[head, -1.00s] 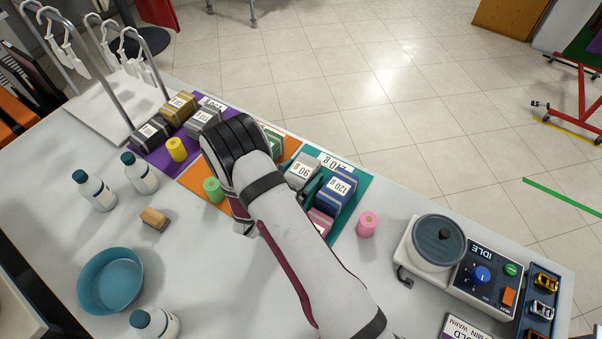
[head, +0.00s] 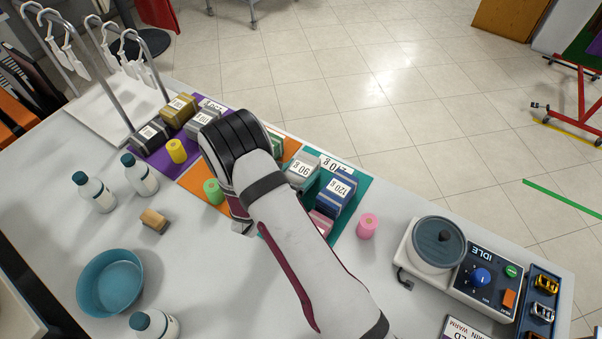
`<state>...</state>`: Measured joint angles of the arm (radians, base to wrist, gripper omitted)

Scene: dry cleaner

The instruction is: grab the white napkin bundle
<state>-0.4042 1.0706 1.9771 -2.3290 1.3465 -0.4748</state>
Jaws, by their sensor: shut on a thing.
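Several labelled bundles lie on coloured mats along the far edge of the counter. A pale, whitish bundle (head: 302,172) marked 90 g lies on the teal mat (head: 350,212), just right of my arm and partly covered by it. I take it for the white napkin bundle, but other pale bundles could be hidden. My arm reaches over the orange mat (head: 197,180), and its dark rounded joint covers the middle bundles. Only a small part of the wrist end (head: 239,209) shows below that joint. My fingertips and anything between them are hidden behind the arm.
A blue bundle (head: 336,196) and a pink bundle (head: 321,223) sit close by. Yellow (head: 176,150), green (head: 213,191) and pink (head: 367,226) rolls stand nearby. A machine (head: 435,250) stands right; bottles and a teal bowl (head: 110,283) are left.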

